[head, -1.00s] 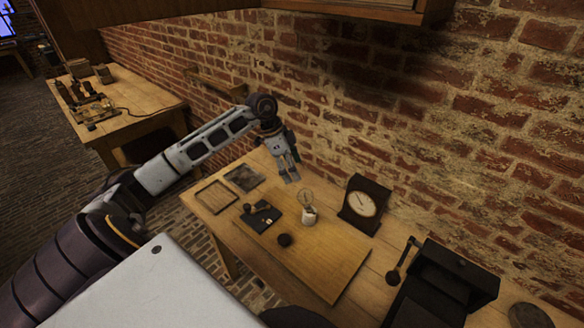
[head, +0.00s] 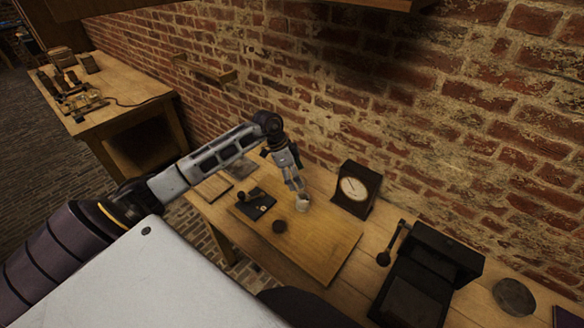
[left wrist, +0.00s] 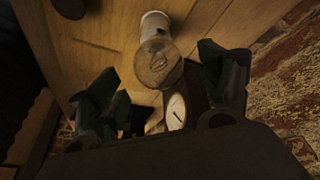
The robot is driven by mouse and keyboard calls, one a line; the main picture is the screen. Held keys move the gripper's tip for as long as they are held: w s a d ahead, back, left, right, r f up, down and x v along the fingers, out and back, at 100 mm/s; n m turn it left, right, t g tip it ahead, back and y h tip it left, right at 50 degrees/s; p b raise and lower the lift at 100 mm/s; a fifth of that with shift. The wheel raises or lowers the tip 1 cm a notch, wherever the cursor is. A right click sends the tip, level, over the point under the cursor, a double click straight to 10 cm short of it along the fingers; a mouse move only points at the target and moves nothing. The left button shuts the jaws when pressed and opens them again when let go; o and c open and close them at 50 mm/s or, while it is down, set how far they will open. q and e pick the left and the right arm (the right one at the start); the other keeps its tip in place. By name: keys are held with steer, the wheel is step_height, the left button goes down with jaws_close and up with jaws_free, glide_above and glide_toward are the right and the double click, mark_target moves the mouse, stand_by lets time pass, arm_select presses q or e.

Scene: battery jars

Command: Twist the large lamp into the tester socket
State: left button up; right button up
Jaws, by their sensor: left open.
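The large lamp has a clear round glass bulb (left wrist: 158,65). In the left wrist view it stands above a white cylindrical base (left wrist: 155,24), which also shows in the head view (head: 301,206) on the wooden board. I cannot tell whether this base is a socket or how the lamp sits in it. My left gripper (head: 298,186) is open just above the white base and hides most of the bulb in the head view. In the left wrist view its fingers (left wrist: 165,76) are on either side of the bulb, with gaps visible. My right gripper is not in view.
A dial instrument (head: 355,189) stands close to the right of the lamp. A black cranked box (head: 430,275) stands farther right. The brick wall is behind.

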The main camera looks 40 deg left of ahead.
mark_target(304, 181)
arm_select(q)
steer(key=shift+x, duration=2.05)
steer(key=c, duration=1.2)
steer(key=shift+w+d+m+g+y+p, duration=0.1)
steer(key=shift+d+m+g+y+p, duration=0.15)
steer(key=shift+m, duration=0.35)
steer(key=shift+w+d+m+g+y+p, duration=0.15)
steer(key=shift+m+g, duration=0.1)
steer(key=shift+m, duration=0.35)
steer(key=shift+w+d+m+g+y, duration=0.1)
steer(key=shift+d+m+g+y, duration=0.3)
steer(key=shift+m, duration=0.55)
steer(key=shift+d+m+g+y, duration=0.2)
steer(key=shift+m+g+y, duration=0.25)
steer(key=shift+m, duration=0.5)
steer(key=shift+s+m+b, duration=0.2)
steer(key=shift+m+b, duration=0.1)
steer(key=shift+m, duration=0.8)
steer(key=shift+s+m+b, duration=0.15)
steer(key=shift+m+b, duration=0.15)
steer(key=shift+m, duration=0.8)
